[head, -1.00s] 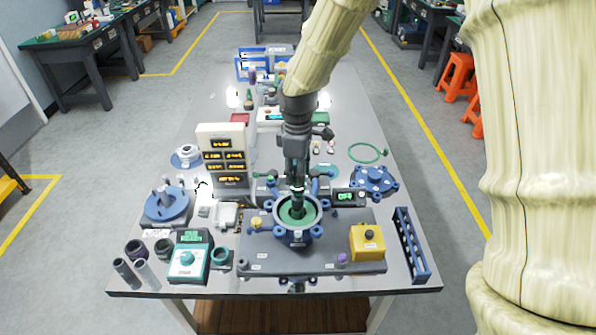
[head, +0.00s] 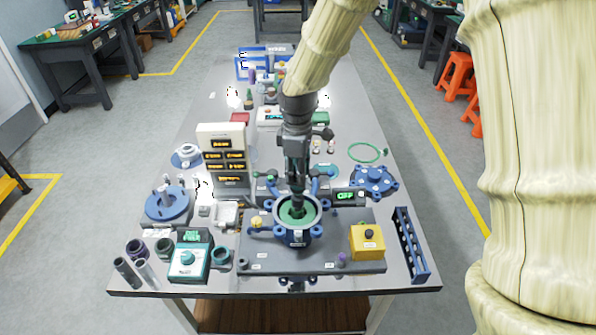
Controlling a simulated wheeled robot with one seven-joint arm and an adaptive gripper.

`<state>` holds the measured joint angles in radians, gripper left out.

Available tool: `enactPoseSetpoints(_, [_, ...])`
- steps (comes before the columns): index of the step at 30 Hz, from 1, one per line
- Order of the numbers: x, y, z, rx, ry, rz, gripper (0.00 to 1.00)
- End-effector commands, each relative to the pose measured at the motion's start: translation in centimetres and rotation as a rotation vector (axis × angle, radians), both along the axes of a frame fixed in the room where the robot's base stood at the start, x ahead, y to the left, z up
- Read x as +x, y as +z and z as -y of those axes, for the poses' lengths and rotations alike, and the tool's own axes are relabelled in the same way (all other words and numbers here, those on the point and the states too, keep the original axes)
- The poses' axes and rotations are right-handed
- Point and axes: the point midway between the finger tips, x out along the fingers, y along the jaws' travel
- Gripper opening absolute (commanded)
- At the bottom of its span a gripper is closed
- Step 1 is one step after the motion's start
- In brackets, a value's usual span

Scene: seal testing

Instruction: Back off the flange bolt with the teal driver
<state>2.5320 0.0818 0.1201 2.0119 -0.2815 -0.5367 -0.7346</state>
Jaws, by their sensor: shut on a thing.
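My gripper (head: 297,186) points down over the round blue flange fixture (head: 292,236) near the front middle of the table. It is shut on a slim dark tool (head: 298,208), whose lower end reaches into the ring's green interior. I take this tool for the driver, but its teal colour does not show clearly. The flange bolt cannot be made out, and I cannot tell whether the tool tip touches it.
The fixture stands on a grey base plate (head: 330,257) with a yellow box (head: 367,241). A display (head: 346,196) reads "OFF". A teal-fronted unit (head: 188,260) stands left, a blue rack (head: 411,245) right, and a blue flange (head: 374,180) behind right.

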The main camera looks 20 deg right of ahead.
Motion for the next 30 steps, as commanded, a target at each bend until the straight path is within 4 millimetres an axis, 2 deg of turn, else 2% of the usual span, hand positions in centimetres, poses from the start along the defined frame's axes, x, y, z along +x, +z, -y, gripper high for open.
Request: enactPoseSetpoints(30, [0.0,4.9,0.0,0.000,0.000,0.001,0.05])
